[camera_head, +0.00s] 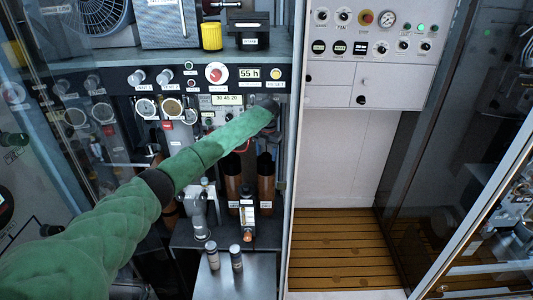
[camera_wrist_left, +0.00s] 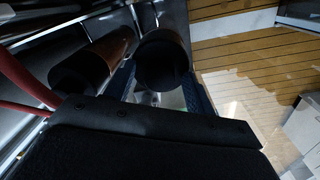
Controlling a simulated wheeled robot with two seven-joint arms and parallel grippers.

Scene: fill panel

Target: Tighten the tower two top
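Two brown towers with black tops stand side by side under the panel, the left tower (camera_head: 232,185) and the right tower (camera_head: 265,187). Labels are too small to read. My left arm, in a green sleeve, reaches up across the panel. My left gripper (camera_head: 268,106) is dark and appears above the right tower's top (camera_head: 265,162). In the left wrist view, the gripper's bluish fingers (camera_wrist_left: 163,92) look spread, with one black top (camera_wrist_left: 160,62) between them. Contact cannot be told. The other black top (camera_wrist_left: 76,72) is to the left. My right gripper is not in view.
A gauge and knob panel (camera_head: 215,75) lies behind my left arm. Two small vials (camera_head: 236,258) stand on the metal shelf (camera_head: 219,287). Red hoses (camera_wrist_left: 22,80) run beside the gripper. A cabinet edge (camera_head: 292,150) stands close right; the slatted floor (camera_head: 340,245) beyond is clear.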

